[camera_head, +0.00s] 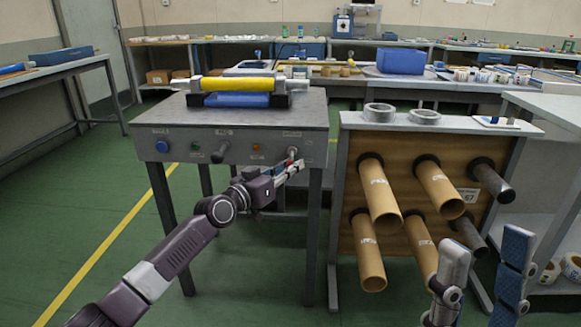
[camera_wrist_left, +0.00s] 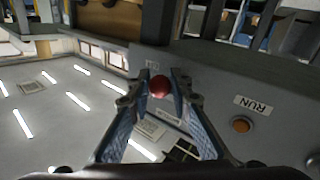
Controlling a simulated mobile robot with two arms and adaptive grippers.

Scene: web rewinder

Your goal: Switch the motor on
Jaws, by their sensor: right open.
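The motor rewinder bench (camera_head: 232,118) has a front panel with a blue button (camera_head: 162,146), a dark lever (camera_head: 220,152) and an orange button (camera_head: 257,147). The orange button also shows beside a RUN label in the left wrist view (camera_wrist_left: 241,125). My left gripper (camera_head: 293,163) is at the right end of this panel. In the left wrist view a round red knob (camera_wrist_left: 159,86) sits between the fingertips of my left gripper (camera_wrist_left: 162,80). The fingers stand apart, one on each side; contact is not clear. My right gripper (camera_head: 485,270) is open and empty at the lower right.
A rack (camera_head: 343,200) with several cardboard tubes (camera_head: 380,193) and dark rods stands right of the bench. Tape rolls (camera_head: 379,112) lie on its top. A yellow roll (camera_head: 237,84) lies on the bench top. Green floor (camera_head: 110,185) is free at the left.

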